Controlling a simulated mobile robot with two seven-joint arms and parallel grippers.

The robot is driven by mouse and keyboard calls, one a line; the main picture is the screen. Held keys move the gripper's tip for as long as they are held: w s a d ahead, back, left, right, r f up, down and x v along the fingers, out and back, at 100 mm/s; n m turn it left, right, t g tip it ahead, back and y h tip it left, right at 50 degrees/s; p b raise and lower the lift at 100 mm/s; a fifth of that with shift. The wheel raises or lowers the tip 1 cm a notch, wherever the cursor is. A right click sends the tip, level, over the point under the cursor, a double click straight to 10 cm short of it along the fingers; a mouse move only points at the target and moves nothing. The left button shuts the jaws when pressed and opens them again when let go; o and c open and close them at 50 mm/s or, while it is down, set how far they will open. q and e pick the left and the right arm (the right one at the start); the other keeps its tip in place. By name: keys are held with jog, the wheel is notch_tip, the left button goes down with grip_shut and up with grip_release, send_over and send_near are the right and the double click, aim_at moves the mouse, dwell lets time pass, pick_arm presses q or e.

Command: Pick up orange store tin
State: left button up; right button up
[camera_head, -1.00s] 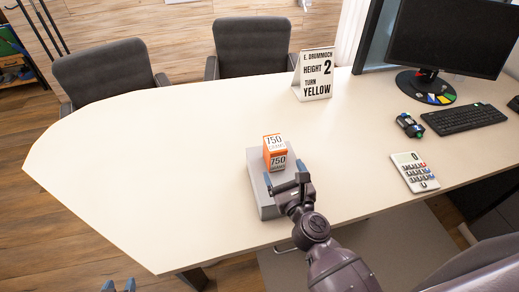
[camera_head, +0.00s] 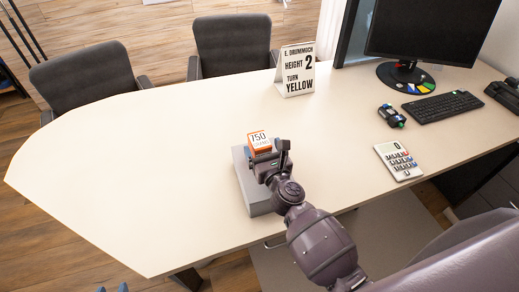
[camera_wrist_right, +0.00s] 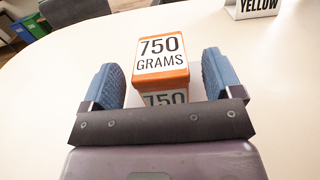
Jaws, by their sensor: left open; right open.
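The orange tin (camera_head: 259,140), with a white "750 GRAMS" label, stands on a grey block (camera_head: 258,201) on the desk. In the right wrist view the tin (camera_wrist_right: 161,57) shows its top label and part of its front, with the lower part hidden by the gripper. My right gripper (camera_head: 266,157) is open at the tin's near side. Its blue fingers show left and right of the tin in the wrist view, with gaps visible. My left gripper (camera_head: 112,288) barely shows at the bottom left edge, empty and away from the tin.
A sign (camera_head: 296,70) reading "HEIGHT 2 TURN YELLOW" stands behind the tin. A calculator (camera_head: 398,160), a dark gadget (camera_head: 391,115), a keyboard (camera_head: 442,106) and a monitor (camera_head: 431,32) are to the right. The desk (camera_head: 140,170) left of the block is clear.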

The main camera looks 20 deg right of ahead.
aim_at(259, 140)
jog(key=shift+w, duration=1.8)
jog(key=shift+r, duration=0.1)
jog(key=shift+a, duration=0.1)
jog(key=c, duration=1.5)
jog(key=shift+r, duration=0.2)
